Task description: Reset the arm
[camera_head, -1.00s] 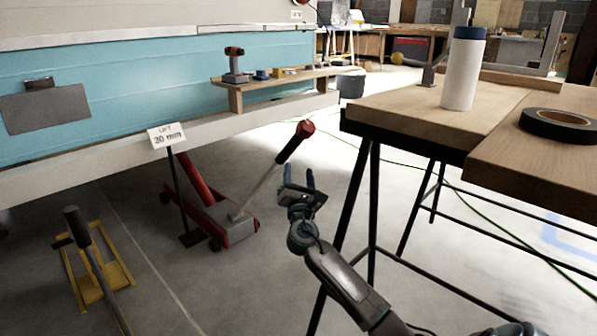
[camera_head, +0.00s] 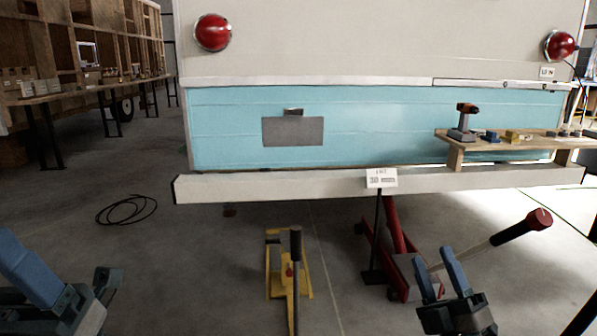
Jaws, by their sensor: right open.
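My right gripper (camera_head: 433,255) is at the lower right in the head view. Its two blue fingers point up and stand apart, with nothing between them. In the picture it overlaps the red floor jack (camera_head: 403,272); I cannot tell whether they touch. My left gripper (camera_head: 65,275) shows at the lower left corner, partly cut off by the frame. One blue part and a dark part show, and its opening is unclear.
The camper's rear with a blue panel (camera_head: 230,125) and pale bumper (camera_head: 270,187) spans the middle. A yellow jack (camera_head: 275,283) stands below it. A wooden shelf (camera_head: 500,145) holds a drill (camera_head: 464,122). A black cable coil (camera_head: 127,209) lies on open floor at left.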

